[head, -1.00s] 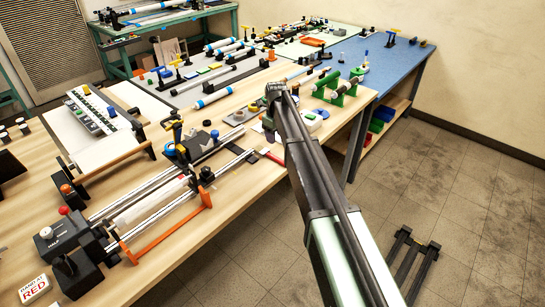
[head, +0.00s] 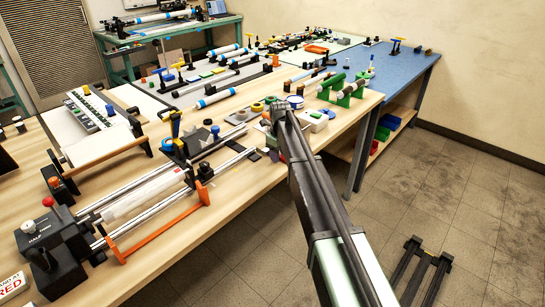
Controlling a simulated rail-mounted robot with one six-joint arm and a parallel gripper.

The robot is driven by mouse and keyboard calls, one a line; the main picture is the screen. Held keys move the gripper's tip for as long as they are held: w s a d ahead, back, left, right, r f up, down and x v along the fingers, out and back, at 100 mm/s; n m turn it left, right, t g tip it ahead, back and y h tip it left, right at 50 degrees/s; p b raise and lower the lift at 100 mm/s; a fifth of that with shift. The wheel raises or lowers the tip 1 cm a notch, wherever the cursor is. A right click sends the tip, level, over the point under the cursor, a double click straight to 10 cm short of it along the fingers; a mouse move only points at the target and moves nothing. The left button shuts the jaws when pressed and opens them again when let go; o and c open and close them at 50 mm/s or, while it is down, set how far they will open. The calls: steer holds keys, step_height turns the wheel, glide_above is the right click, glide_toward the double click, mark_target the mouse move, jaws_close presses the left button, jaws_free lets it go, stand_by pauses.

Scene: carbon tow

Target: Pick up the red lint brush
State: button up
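I cannot clearly make out the red lint brush in the head view now. My gripper (head: 274,112) is over the right part of the wooden workbench (head: 232,185), near its front edge. I see it from behind, and my arm hides its fingertips and whatever is between or beneath them. I cannot tell whether it is open or holds anything. Small dark and greyish items (head: 254,155) lie on the bench beside my arm, to its left.
A long roller rig (head: 150,195) with an orange bar (head: 155,222) fills the bench's front left. A white box (head: 314,121) and green stands (head: 345,92) are right of my gripper. The blue table (head: 395,68) is behind. The floor at right has a black stand (head: 418,268).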

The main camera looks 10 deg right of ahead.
jaws_close()
steer(key=shift+r, duration=0.1)
step_height(320, 180, up, 20)
steer(key=p, duration=2)
